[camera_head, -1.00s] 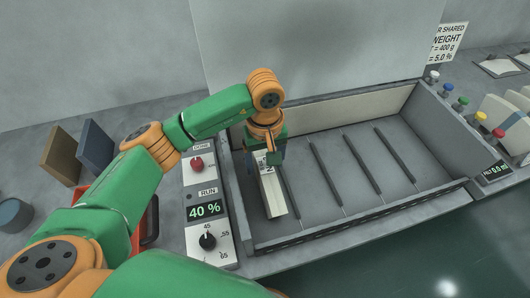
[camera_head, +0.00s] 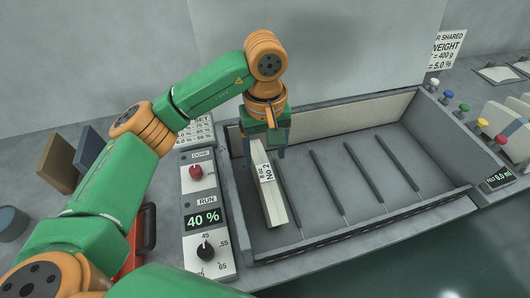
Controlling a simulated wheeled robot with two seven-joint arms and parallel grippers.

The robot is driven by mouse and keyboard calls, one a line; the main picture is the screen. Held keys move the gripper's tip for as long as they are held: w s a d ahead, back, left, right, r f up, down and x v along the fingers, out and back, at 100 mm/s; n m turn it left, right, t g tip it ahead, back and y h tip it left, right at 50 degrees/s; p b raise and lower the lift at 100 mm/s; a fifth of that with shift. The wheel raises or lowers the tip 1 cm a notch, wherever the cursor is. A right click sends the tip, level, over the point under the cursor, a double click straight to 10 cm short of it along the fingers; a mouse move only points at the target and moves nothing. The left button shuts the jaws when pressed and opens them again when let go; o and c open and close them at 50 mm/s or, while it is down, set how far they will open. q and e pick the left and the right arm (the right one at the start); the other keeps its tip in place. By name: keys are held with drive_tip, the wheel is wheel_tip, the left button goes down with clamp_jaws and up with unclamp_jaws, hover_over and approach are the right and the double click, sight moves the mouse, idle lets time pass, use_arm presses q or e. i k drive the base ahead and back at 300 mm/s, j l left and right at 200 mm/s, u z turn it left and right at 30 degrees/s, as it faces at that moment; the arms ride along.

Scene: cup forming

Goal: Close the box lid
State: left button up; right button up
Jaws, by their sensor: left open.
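The grey box (camera_head: 460,193) is open, with its large pale lid (camera_head: 310,50) standing upright behind it. Dark parallel bars divide its floor. A cream block (camera_head: 272,205) labelled "No 2" lies in the leftmost compartment. My left gripper (camera_head: 264,155) points down with its blue fingers apart, over the block's far end. Whether the fingers touch the block I cannot tell. My right gripper is not in view.
A control panel (camera_head: 207,250) with a red knob, a "40 %" display and a dial adjoins the box's left side. Several coloured buttons (camera_head: 460,103) line the right rim. Brown and blue-grey slabs (camera_head: 57,160) stand at left. The other compartments are empty.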

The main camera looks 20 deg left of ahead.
sight(335, 49)
drive_tip(key=k+l, duration=0.85)
